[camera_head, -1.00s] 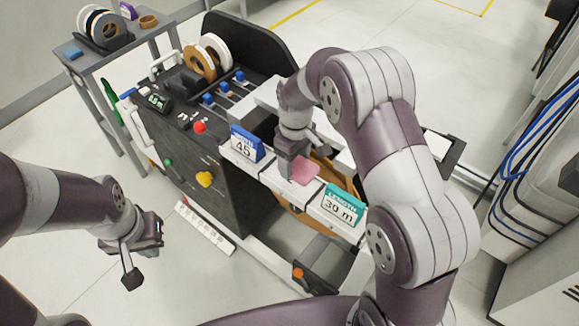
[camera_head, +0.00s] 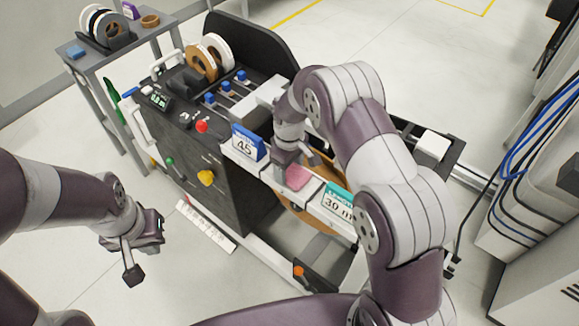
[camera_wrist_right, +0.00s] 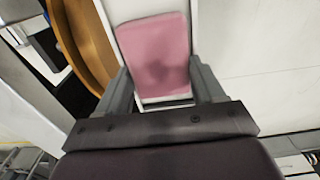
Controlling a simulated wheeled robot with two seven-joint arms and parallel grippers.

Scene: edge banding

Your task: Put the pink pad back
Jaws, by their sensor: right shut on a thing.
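The pink pad (camera_head: 296,178) is at my right gripper, over the white ledge of the machine, between the blue "45" card and the teal "30 m" card. In the right wrist view the pink pad (camera_wrist_right: 156,52) lies between the two grey fingers. My right gripper (camera_head: 287,177) is shut on it, and the fingers show at both sides in the wrist view (camera_wrist_right: 165,85). Whether the pad touches the ledge I cannot tell. My left gripper (camera_head: 140,258) hangs empty over the floor at the left, its fingers apart.
The blue "45" card (camera_head: 248,143) and the teal "30 m" card (camera_head: 339,201) stand on the white ledge (camera_head: 273,173). A grey side table (camera_head: 88,62) with tape rolls stands at the back left. A white strip (camera_head: 207,226) lies on the floor.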

